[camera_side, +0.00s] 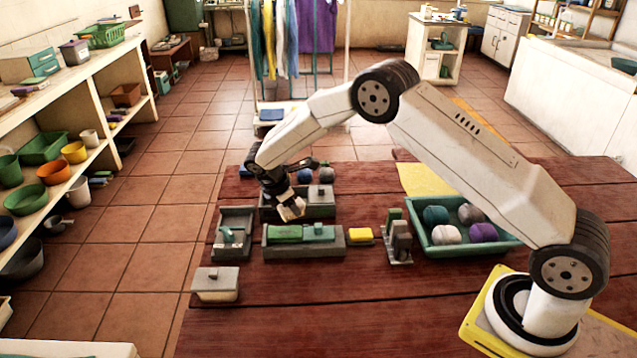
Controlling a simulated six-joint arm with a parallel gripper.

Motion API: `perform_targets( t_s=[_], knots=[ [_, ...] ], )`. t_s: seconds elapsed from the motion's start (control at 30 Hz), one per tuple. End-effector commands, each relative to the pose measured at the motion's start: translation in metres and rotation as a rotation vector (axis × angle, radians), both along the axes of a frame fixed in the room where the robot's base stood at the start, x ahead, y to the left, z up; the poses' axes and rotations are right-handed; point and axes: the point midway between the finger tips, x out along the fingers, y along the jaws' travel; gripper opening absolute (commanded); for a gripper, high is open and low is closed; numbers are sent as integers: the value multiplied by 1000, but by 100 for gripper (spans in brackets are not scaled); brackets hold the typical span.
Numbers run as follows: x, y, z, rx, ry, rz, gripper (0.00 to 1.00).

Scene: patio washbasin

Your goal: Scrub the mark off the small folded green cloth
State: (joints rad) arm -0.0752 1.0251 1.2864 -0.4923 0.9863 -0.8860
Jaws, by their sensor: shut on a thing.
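My gripper (285,197) points down near the middle of the table, shut on a small pale block (291,210). The block hangs above the gap between the back grey tray and the front grey tray (303,251). A flat green piece (285,233) lies in the front tray, just below and in front of the block. It looks like folded green cloth. A smaller green piece (322,232) lies at that tray's right end, with a pale spot on top. I cannot tell which is the small cloth, and no mark is clear at this size.
A left grey tray (224,254) holds a green-handled tool. A lidded box (215,284) stands at front left. A yellow sponge-like block (360,235), an upright holder (400,244) and a green crate (457,250) of round bundles stand to the right. The table front is clear.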

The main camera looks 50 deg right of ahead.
Motion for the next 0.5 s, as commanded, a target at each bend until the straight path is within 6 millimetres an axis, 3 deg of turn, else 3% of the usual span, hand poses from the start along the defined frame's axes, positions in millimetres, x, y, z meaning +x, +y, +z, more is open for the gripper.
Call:
perform_targets(
  t_s=[0.2,0.5],
  knots=[
    [24,0,-13,-4,-9,214,5],
    [32,0,-16,-6,-13,295,5]
  ],
)
